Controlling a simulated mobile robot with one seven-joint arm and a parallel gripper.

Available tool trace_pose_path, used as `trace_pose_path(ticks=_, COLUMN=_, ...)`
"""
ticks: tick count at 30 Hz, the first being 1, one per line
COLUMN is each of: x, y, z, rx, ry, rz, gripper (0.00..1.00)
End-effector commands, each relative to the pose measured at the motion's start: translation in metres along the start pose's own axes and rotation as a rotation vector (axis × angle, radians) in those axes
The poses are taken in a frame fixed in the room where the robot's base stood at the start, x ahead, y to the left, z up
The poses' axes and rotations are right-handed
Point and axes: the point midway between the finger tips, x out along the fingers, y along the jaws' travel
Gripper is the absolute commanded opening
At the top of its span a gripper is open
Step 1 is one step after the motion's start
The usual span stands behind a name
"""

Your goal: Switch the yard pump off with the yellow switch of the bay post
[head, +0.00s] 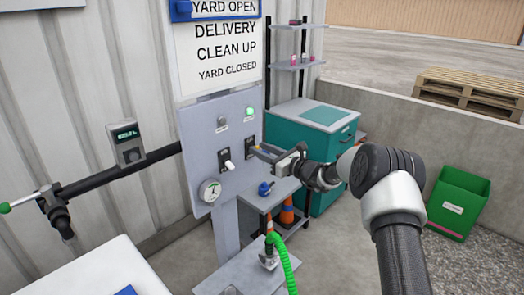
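The bay post carries a grey panel (200,140) below a sign board. On it are a lit green lamp (250,112), an unlit lamp (221,121), a round gauge (210,191) and two dark switch plates. The left plate has a pale switch lever (229,165) sticking out. My gripper (260,152) reaches in from the right, its fingertips close to the right switch plate (250,146). The lever on that plate is mostly hidden or too small to make out, and I cannot tell its colour or whether the fingers touch it. The finger gap is unclear.
A teal cabinet (304,125) and a small shelf with a blue item (265,188) stand behind my arm. Orange cones (287,213) and a green hose (285,262) are below. A dark pipe with a meter (127,145) runs left. A green crate (457,204) sits right.

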Motion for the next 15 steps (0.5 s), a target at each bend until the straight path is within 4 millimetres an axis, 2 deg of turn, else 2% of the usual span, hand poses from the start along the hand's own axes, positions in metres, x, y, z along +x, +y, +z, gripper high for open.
trace_pose_path(ticks=1, x=-0.0001, y=0.0, z=0.0001, rx=0.0, ry=0.0, rz=0.0, gripper=0.23)
trace_pose_path(ticks=5, x=-0.0002, y=0.0, z=0.0002, rx=0.0, ry=0.0, rz=0.0, gripper=0.01)
trace_pose_path(ticks=15, x=-0.0011, y=-0.0003, z=-0.0069, rx=0.001, ry=-0.035, rz=0.0, gripper=0.0)
